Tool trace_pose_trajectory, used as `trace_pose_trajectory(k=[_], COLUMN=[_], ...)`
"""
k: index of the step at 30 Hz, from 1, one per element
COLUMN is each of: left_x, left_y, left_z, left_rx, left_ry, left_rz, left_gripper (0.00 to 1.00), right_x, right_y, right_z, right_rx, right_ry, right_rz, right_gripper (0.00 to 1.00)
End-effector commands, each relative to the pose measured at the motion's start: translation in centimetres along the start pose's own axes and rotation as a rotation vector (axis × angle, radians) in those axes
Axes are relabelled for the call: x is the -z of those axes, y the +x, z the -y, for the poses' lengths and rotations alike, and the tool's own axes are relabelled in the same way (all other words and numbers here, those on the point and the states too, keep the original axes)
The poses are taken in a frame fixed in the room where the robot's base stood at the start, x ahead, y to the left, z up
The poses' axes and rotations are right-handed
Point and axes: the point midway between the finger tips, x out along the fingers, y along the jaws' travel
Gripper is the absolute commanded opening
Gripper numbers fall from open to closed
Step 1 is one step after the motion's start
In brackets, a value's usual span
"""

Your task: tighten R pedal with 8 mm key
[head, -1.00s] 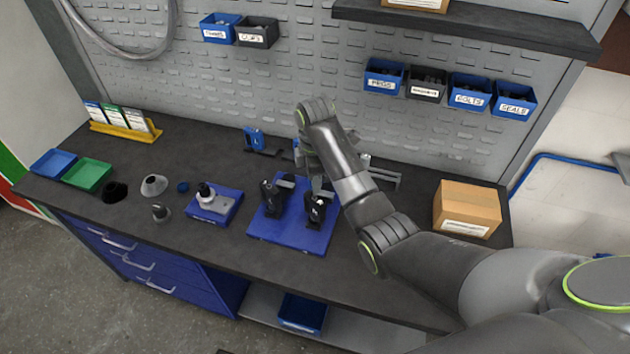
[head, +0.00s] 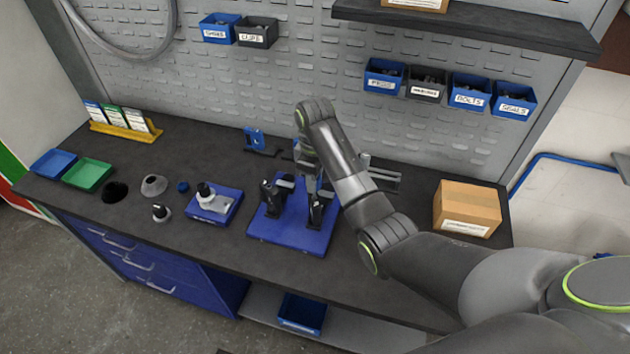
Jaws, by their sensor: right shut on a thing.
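A blue base plate (head: 287,233) lies on the bench and carries two dark upright pieces, a left one (head: 268,197) and a right one (head: 316,212); I take these to be the pedal fixture. My right gripper (head: 314,183) comes down from above at the right upright piece, its fingers close to that piece's top. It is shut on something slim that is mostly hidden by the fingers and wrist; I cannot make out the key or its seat. My left gripper is out of view.
A smaller blue block (head: 214,204) with a metal part stands to the left. A cardboard box (head: 467,208) is at the right end. A grey rail fixture (head: 384,180) lies behind my arm. Green (head: 88,174) and blue (head: 54,163) trays sit far left. The front bench strip is clear.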

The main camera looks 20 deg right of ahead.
Motion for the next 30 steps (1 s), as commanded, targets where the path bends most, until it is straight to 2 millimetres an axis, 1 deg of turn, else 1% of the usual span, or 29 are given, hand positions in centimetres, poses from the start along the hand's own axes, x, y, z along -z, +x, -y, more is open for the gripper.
trace_pose_trajectory(k=[1, 5, 15, 18, 22, 30], left_x=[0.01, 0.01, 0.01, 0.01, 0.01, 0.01], left_y=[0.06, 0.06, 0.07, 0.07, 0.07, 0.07], left_z=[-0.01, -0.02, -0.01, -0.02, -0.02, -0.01], left_rx=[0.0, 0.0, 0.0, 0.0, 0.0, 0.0], left_ry=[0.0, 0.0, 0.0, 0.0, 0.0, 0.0], left_rz=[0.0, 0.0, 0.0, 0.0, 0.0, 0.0], left_gripper=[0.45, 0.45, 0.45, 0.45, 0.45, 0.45], right_x=[-0.18, -0.18, -0.13, -0.13, -0.12, -0.12], right_y=[0.51, 0.53, 0.56, 0.57, 0.57, 0.58], right_z=[0.29, 0.3, 0.34, 0.34, 0.35, 0.36], right_rx=[0.012, 0.012, 0.01, 0.01, 0.01, 0.01], right_ry=[0.0, 0.058, 0.431, 0.513, 0.557, 0.563], right_rz=[0.007, 0.008, 0.01, 0.011, 0.012, 0.012], right_gripper=[0.0, 0.0, 0.0, 0.0, 0.0, 0.0])
